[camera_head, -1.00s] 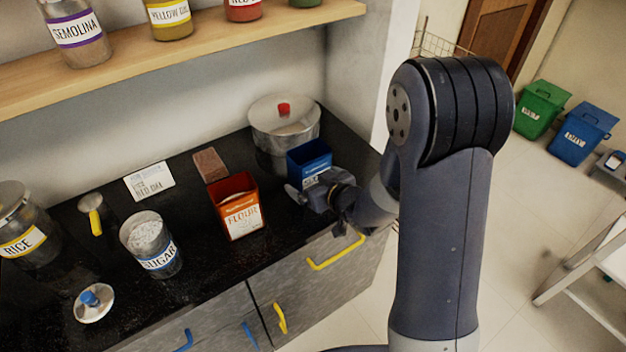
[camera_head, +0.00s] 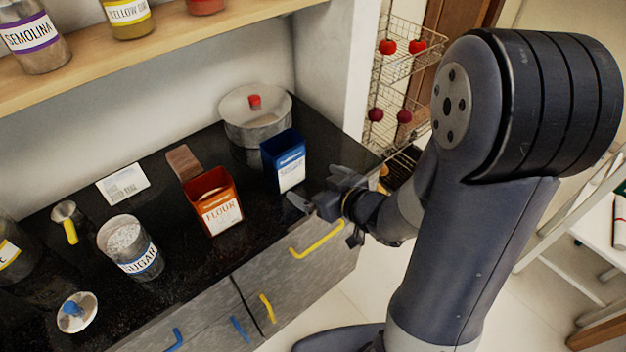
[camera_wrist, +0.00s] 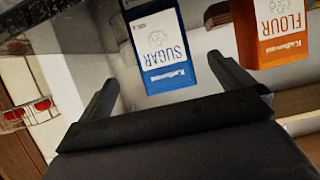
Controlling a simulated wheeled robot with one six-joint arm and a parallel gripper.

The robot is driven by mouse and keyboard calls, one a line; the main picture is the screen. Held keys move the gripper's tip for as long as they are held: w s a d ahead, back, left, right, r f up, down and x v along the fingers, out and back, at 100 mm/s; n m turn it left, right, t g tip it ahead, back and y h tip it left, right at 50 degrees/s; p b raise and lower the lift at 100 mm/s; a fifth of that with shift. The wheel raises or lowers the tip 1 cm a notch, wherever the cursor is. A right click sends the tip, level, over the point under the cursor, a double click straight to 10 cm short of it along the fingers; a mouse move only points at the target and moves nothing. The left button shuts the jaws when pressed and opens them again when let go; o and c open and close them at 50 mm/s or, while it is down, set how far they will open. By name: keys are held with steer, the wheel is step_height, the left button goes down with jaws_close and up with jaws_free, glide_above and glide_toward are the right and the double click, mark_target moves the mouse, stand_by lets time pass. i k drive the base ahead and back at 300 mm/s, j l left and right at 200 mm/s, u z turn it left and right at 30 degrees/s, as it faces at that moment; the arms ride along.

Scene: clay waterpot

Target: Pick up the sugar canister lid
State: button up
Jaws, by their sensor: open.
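The sugar canister lid (camera_head: 77,312) is a round metal disc with a blue knob. It lies on the black counter at the lower left in the head view, in front of the canister. The sugar canister (camera_head: 131,247) is a clear jar with a blue-edged SUGAR label, standing uncovered and full of white sugar. My gripper (camera_head: 318,198) is far to the right of the lid, near the counter's front edge. Its two fingers (camera_wrist: 165,90) are apart in the wrist view, with nothing held between them. The lid is not visible in the wrist view.
An orange flour box (camera_head: 214,203) and a blue sugar box (camera_head: 284,161) stand on the counter (camera_head: 185,290). A metal pot (camera_head: 255,118) is at the back. A scoop with a yellow handle (camera_head: 68,222) and a white card (camera_head: 123,184) lie to the left.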

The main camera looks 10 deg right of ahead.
mark_target(77, 312)
steer(key=u, duration=1.85)
steer(key=i+j+z, duration=0.2)
steer(key=j, duration=0.25)
steer(key=j+z, duration=0.15)
steer(key=j, duration=0.25)
steer(key=i+j+z, duration=0.1)
steer(key=j, duration=0.2)
steer(key=i+j+z, duration=0.15)
steer(key=j, duration=0.15)
steer(key=i+j+z, duration=0.1)
steer(key=j, duration=0.2)
